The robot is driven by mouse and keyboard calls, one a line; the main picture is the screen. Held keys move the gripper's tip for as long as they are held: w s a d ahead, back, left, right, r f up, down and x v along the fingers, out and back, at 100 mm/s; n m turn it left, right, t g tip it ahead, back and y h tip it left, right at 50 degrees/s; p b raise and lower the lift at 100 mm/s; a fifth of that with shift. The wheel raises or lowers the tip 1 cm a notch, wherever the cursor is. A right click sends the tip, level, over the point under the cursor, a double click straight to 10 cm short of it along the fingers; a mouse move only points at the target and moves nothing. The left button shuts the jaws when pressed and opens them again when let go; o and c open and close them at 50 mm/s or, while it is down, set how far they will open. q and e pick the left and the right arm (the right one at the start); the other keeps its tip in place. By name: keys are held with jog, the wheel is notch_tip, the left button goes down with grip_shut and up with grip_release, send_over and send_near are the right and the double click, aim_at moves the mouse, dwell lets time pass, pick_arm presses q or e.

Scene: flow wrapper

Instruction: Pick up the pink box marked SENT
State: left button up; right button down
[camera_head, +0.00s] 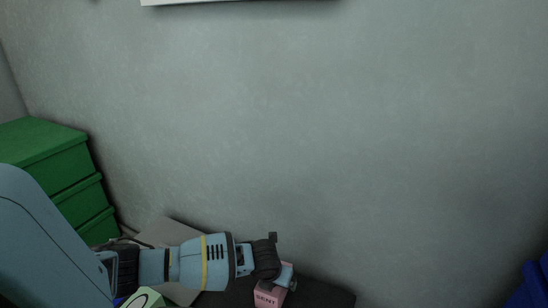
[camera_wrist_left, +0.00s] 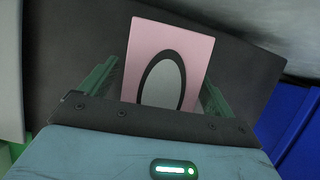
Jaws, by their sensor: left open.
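The pink box (camera_head: 268,297) marked SENT sits on a dark surface at the bottom of the head view. In the left wrist view the pink box (camera_wrist_left: 176,50) shows a pink face with a dark ring around a grey oval. My left gripper (camera_head: 284,277) is over the box in the head view, partly covering it. In the left wrist view my left gripper (camera_wrist_left: 161,78) is open, with one green-looking finger on each side of the box. I cannot tell whether the fingers touch it. My right gripper is not in view.
A dark surface (camera_head: 325,293) extends right of the box. A green box with an oval mark (camera_head: 143,298) is under my left arm. Green drawers (camera_head: 70,175) stand at the left, a blue object (camera_head: 530,287) at the lower right. A grey wall (camera_head: 300,120) rises behind.

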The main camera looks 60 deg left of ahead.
pick_arm(q)
jog(key=c, duration=1.1)
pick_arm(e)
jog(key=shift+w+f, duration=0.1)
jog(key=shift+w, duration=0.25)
pick_arm(q)
jog(key=shift+r, duration=0.15)
